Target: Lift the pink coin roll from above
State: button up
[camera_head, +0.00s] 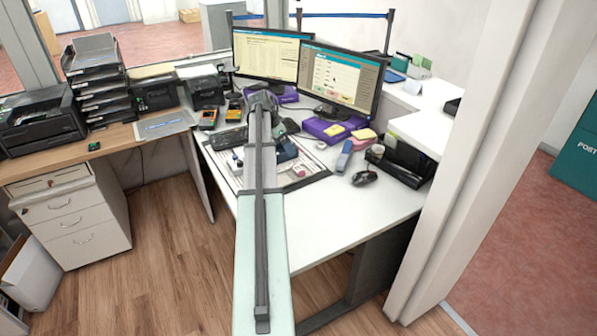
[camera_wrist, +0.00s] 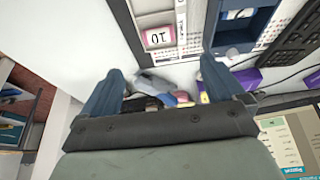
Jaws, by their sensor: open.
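A small pink piece marked with a "10" (camera_wrist: 158,37) shows at the top of the wrist view, in a pale tray or holder; it looks like the pink coin roll, but only part of it is clear. A small pink spot (camera_head: 299,171) on the desk in the head view may be the same thing. My gripper (camera_wrist: 162,74) is open and empty, its two blue-grey fingers spread wide. The pink piece lies beyond the fingertips, apart from them. In the head view my arm hides much of the desk middle, and the fingers cannot be made out.
Two monitors (camera_head: 342,76) stand at the back of the white desk. A blue box (camera_wrist: 236,32) stands beside the pink piece. A purple box (camera_head: 325,130), a mouse (camera_head: 364,178) and a black organizer (camera_head: 407,162) are to the right. The desk's front right is clear.

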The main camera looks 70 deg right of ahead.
send_over(298, 167)
jog(key=w+a, duration=0.2)
notch_tip(298, 167, down, 8)
jog(key=shift+a+r, duration=0.1)
jog(key=shift+r, duration=0.1)
jog(key=shift+s+x, duration=0.15)
jog(key=shift+x, duration=1.2)
jog(key=shift+s+x, duration=0.1)
jog(key=shift+x, duration=1.2)
jog(key=shift+r, duration=0.1)
jog(key=c, duration=1.4)
